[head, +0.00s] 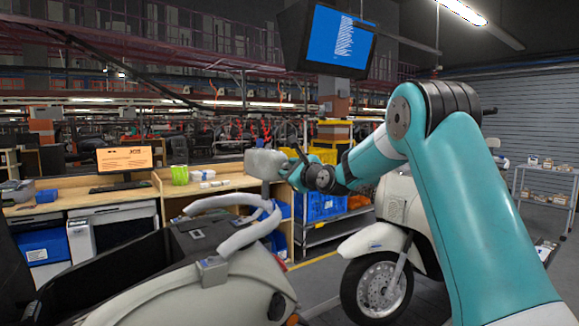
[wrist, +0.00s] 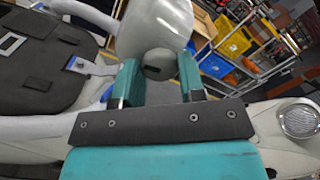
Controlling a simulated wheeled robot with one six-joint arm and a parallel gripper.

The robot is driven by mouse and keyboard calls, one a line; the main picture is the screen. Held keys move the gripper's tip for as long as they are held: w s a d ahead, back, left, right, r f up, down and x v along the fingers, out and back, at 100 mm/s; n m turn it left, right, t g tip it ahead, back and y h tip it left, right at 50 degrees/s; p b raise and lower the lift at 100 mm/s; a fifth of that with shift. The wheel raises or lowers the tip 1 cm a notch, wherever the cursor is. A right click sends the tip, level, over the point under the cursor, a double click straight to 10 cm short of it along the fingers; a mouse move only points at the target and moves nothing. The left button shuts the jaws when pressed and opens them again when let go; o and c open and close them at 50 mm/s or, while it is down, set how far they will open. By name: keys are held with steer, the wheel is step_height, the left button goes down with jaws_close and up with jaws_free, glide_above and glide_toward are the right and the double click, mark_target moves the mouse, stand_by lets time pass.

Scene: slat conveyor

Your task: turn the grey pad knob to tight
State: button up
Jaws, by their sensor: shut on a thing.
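The grey pad (head: 266,163) stands above the pale curved rail of the scooter at the left. It also fills the top middle of the wrist view (wrist: 160,25). The dark grey knob (wrist: 158,68) sits on the pad's near end, between my two teal fingers. My gripper (wrist: 158,80) is shut on the knob, one finger on each side. In the head view my gripper (head: 285,172) reaches the pad from the right, and the knob cannot be made out there. I cannot read any marking of the knob's setting.
The pale rail (head: 238,238) curves below the pad. A second cream scooter (head: 385,235) stands to the right, behind my arm. A workbench (head: 120,195) with a monitor (head: 125,160) is at the back left. Yellow and blue bins (head: 322,205) sit on a rack behind my gripper.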

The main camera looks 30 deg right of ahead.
steer(key=shift+m, duration=0.6)
steer(key=o, duration=0.9)
steer(key=s+b, duration=0.2)
steer(key=s, duration=0.3)
steer(key=s+b, duration=0.2)
steer(key=s, duration=0.4)
steer(key=s+b, duration=0.1)
steer(key=s, duration=0.5)
steer(key=shift+s+d+b, duration=0.2)
steer(key=shift+d+b, duration=0.1)
steer(key=shift+b, duration=0.1)
